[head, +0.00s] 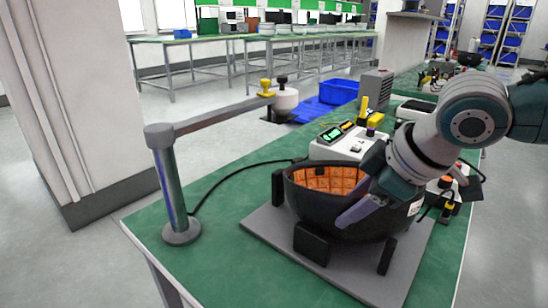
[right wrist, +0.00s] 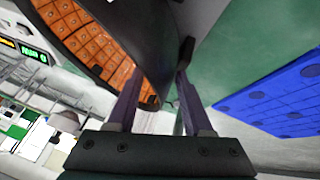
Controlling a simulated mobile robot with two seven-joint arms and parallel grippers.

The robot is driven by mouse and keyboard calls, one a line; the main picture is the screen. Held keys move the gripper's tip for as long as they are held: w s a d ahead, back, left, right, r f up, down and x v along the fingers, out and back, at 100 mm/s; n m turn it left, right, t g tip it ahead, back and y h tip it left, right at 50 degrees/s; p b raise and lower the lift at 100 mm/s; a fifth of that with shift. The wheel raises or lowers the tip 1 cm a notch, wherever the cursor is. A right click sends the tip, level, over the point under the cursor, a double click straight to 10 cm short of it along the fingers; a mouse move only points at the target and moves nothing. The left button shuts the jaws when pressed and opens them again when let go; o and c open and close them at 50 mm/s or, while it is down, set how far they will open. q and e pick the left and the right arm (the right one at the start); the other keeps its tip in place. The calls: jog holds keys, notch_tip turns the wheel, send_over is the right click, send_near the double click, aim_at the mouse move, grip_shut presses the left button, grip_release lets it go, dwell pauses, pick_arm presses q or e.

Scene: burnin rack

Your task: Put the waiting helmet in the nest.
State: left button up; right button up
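A black helmet (head: 335,228) with orange padding inside lies open side up at the grey nest plate (head: 273,240), among its black blocks (head: 310,243). I cannot tell whether it rests fully on the plate. My right gripper (head: 350,217) is at the helmet's near right rim. In the right wrist view its two purple fingers (right wrist: 158,78) are spread apart, one by the orange padding and one outside the black shell (right wrist: 135,25). My left gripper is not in view.
A grey post (head: 172,190) with a beam stands at the bench's left edge. Behind the helmet is a white device with a display (head: 335,133). A blue mat (head: 308,110), a blue bin (head: 339,91) and a white rounded object (head: 285,102) are farther back. Green bench is clear at left.

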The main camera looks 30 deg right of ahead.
jog(key=a+p+v, duration=0.1)
jog(key=p+v, duration=0.1)
jog(key=v, duration=0.8)
jog(key=s+a+f+y, duration=0.1)
jog(key=s+a+f, duration=0.25)
jog(key=a, duration=0.25)
jog(key=s+a+f, duration=0.2)
jog(key=s+a, duration=0.2)
jog(key=a, duration=0.1)
jog(key=s+f+m+g+h, duration=0.1)
jog(key=s+m+g, duration=0.1)
jog(key=s+m, duration=0.3)
jog(key=s, duration=0.3)
jog(key=shift+d+f+g+h, duration=0.2)
jog(key=shift+f+g+h, duration=0.1)
